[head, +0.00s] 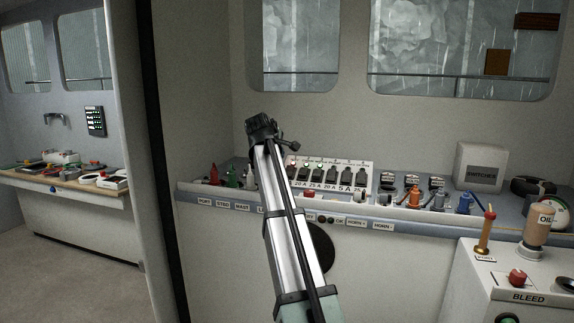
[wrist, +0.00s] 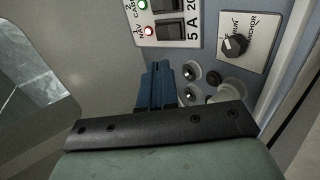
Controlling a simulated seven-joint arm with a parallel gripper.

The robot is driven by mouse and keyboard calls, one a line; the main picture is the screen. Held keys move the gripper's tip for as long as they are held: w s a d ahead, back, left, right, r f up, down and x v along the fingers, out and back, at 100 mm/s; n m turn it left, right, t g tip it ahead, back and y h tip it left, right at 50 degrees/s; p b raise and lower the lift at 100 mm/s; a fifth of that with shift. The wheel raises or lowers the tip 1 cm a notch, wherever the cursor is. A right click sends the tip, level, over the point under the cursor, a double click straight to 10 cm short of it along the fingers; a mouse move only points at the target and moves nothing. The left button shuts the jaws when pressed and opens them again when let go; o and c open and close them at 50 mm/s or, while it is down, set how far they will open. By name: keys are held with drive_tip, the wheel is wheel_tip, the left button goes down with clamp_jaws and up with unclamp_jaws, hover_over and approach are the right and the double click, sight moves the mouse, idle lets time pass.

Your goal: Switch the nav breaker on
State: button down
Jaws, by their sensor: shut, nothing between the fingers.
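The nav breaker (wrist: 166,29) is a dark rocker on the white breaker panel (wrist: 195,12), beside a "NAV" label and a "5 A" marking. Its lamp (wrist: 149,31) glows red. The neighbouring "CABIN" lamp (wrist: 142,4) is green. My gripper (wrist: 160,70) shows as blue fingers, shut and empty, pointing toward the panel's lower edge just below the nav breaker. I cannot tell whether they touch anything. In the head view the breaker panel (head: 367,166) stands on the console, partly hidden by my arm; the fingers are not clearly visible there.
An anchor knob (wrist: 235,45) is right of the panel, and round black-and-silver fittings (wrist: 188,72) sit beside my fingers. Coloured levers (head: 415,196), a white box (head: 481,167) and an oil bottle (head: 539,225) stand to the right. A window wall rises behind.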

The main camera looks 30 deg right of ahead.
sight(290, 168)
drive_tip(key=x, duration=1.4)
drive_tip(key=shift+a+f, duration=0.1)
drive_tip(key=shift+w+d+g+y, duration=0.3)
drive_tip(key=shift+w+d, duration=0.05)
drive_tip(key=shift+s+a+f, duration=0.1)
drive_tip(key=shift+s, duration=0.05)
drive_tip(key=shift+s+f, duration=0.1)
drive_tip(key=shift+s+a+f, duration=0.4)
drive_tip(key=shift+s+a, duration=0.05)
drive_tip(key=shift+a, duration=0.1)
drive_tip(key=v, duration=1.4)
drive_tip(key=shift+s+f, duration=0.1)
